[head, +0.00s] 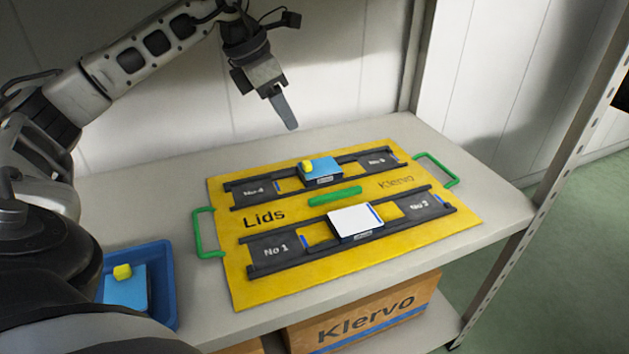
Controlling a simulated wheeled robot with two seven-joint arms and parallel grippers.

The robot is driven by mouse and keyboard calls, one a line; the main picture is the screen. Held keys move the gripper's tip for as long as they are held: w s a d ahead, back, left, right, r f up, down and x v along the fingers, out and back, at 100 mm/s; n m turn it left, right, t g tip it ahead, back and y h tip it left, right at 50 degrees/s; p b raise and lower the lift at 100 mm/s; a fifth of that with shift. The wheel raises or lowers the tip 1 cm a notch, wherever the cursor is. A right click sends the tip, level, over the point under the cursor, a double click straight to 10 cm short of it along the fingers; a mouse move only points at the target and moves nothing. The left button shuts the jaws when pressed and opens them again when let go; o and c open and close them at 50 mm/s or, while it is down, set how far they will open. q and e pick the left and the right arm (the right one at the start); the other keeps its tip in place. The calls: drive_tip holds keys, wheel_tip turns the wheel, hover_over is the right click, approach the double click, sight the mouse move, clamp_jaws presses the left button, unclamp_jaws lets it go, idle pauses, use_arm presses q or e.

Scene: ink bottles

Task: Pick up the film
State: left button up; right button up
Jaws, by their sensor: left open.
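No thing in view is plainly marked as a film. A flat white square (355,221) lies on the front dark rail of the yellow board, between the No 1 and No 3 plates; I cannot tell if it is the film. A blue block with a yellow knob (320,170) sits on the back rail, between two labelled plates. My left gripper (284,111) is open and empty, above the back edge of the board and apart from everything. Only one of its fingers shows clearly. My right gripper is not in view.
The yellow board (300,279) marked Lids has green handles and lies on a grey shelf (460,151). A blue tray (167,285) at lower left holds another blue piece with a yellow knob. A shelf post stands at right. A Klervo carton (365,312) is below.

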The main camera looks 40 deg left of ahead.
use_arm(q)
drive_tip(key=b, duration=0.3)
hover_over(305, 163)
drive_tip(key=s, duration=0.2)
drive_tip(key=f, duration=0.7)
drive_tip(key=shift+w+a, duration=0.2)
drive_tip(key=shift+a, duration=0.2)
wheel_tip(305, 163, down, 2)
drive_tip(key=shift+w+f+b, duration=0.1)
drive_tip(key=shift+f+b, duration=0.15)
drive_tip(key=shift+b, duration=0.45)
drive_tip(key=shift+b+x, duration=0.35)
drive_tip(key=shift+x, duration=0.65)
drive_tip(key=c, duration=0.8)
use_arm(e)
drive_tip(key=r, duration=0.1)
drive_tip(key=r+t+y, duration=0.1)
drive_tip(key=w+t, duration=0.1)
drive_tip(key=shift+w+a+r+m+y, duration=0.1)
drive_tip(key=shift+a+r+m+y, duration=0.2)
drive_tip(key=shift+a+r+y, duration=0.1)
